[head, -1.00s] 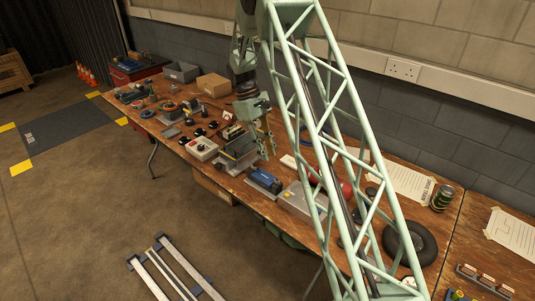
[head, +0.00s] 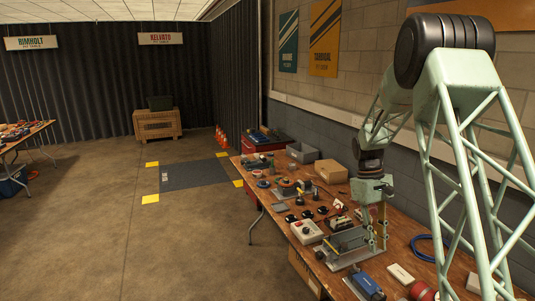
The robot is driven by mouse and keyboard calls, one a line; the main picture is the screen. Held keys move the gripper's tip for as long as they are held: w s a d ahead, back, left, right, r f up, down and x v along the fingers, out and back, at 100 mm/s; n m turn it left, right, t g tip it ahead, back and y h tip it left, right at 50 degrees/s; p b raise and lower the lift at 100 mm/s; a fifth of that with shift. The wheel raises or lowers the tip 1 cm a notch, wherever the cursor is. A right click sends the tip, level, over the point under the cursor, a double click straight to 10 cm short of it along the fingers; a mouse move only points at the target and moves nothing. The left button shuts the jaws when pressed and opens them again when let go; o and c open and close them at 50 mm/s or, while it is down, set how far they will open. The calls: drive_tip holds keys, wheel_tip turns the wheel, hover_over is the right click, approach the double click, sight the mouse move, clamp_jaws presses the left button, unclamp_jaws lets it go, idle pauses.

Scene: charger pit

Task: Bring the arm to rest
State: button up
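My arm is pale green, with a lattice upper link on the right of the head view. It bends at a large black joint and comes down over the workbench (head: 296,238). My gripper (head: 377,248) hangs with its fingers pointing down, beside the right end of a grey metal fixture (head: 345,246). The fingers look apart, and I see nothing between them. I cannot tell whether the fingertips touch the fixture or the bench.
A light control box (head: 306,231) and a blue device (head: 367,284) lie near the gripper. A cardboard box (head: 330,171) and grey bin (head: 302,152) stand farther back. The wall rises behind the bench. Open floor (head: 190,240) lies to the left.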

drive_tip(key=s+a+r+m+t, duration=0.15)
drive_tip(key=s+a+r, duration=0.35)
drive_tip(key=s+r, duration=0.6)
drive_tip(key=s+a+r+t, duration=0.2)
drive_tip(key=s+a+r, duration=0.3)
drive_tip(key=s+r, duration=0.6)
drive_tip(key=s+a+r+t, duration=0.1)
drive_tip(key=s+a, duration=0.1)
drive_tip(key=s, duration=0.7)
drive_tip(key=s+a+r+m+t+y+b, duration=0.1)
drive_tip(key=s+a+r, duration=0.1)
drive_tip(key=s, duration=0.7)
drive_tip(key=s+a+r+m+t, duration=0.1)
drive_tip(key=s+a+r, duration=0.1)
drive_tip(key=s, duration=0.7)
drive_tip(key=shift+a+t+y+b, duration=0.3)
drive_tip(key=shift+a+t+b, duration=0.05)
drive_tip(key=shift+a+b, duration=0.1)
drive_tip(key=shift+w, duration=0.1)
